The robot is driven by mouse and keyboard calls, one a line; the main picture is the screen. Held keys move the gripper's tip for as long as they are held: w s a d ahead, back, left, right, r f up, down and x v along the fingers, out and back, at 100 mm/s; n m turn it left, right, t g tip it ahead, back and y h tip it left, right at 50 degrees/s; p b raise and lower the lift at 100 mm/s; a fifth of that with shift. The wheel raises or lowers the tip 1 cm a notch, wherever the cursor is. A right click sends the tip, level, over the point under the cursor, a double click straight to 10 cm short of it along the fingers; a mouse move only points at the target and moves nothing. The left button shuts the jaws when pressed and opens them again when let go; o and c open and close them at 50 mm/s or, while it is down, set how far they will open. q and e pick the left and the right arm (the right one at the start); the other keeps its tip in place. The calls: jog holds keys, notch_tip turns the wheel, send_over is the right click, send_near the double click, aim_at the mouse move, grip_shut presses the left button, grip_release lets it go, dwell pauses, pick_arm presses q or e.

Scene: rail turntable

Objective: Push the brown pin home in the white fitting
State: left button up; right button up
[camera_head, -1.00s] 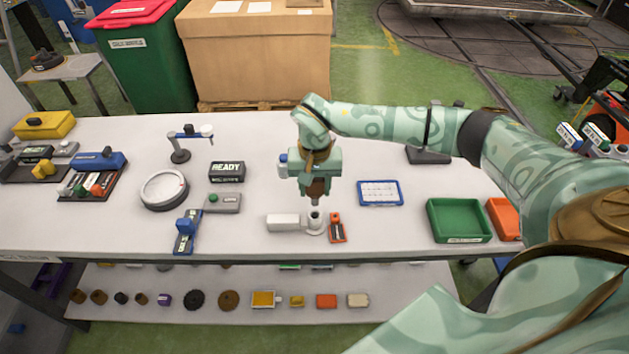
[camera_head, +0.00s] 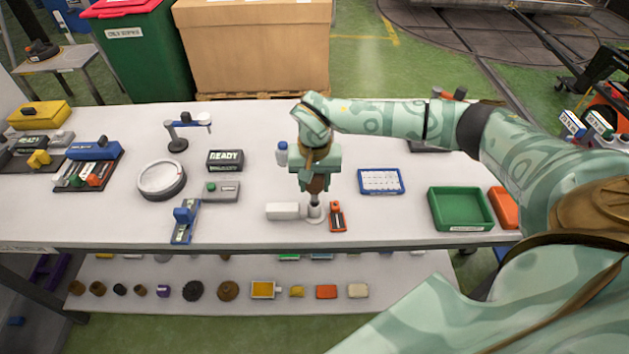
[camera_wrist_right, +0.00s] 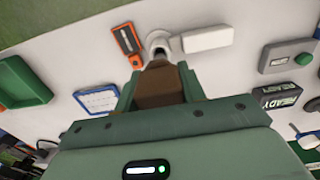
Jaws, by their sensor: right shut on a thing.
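The white fitting (camera_head: 315,212) stands upright on the table near its front edge. Its open top also shows in the right wrist view (camera_wrist_right: 158,38). My right gripper (camera_head: 316,190) points down directly above it, with brown fingers shut on the pin. In the wrist view the fingers (camera_wrist_right: 157,78) line up with the fitting's mouth. Only a short, greyish-looking end of the pin (camera_head: 314,199) shows below the fingers, at the fitting's top. How deep it sits is not clear. My left gripper is in neither view.
A white block (camera_head: 283,211) lies left of the fitting, and an orange-and-black tool (camera_head: 337,217) lies close on its right. A white bottle with a blue cap (camera_head: 282,154) stands behind. A blue-framed card (camera_head: 380,181) and a green tray (camera_head: 460,209) are farther right.

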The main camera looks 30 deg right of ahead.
aim_at(315, 200)
jog(key=shift+r+p, duration=0.1)
jog(key=shift+p, duration=0.55)
dwell(0.9)
jog(key=shift+f+b, duration=1.7)
jog(key=shift+f, duration=1.15)
jog(key=o, duration=1.2)
jog(key=shift+c, duration=0.2)
notch_tip(315, 200, up, 16)
jog(key=shift+r+p, duration=0.15)
jog(key=shift+p, duration=0.7)
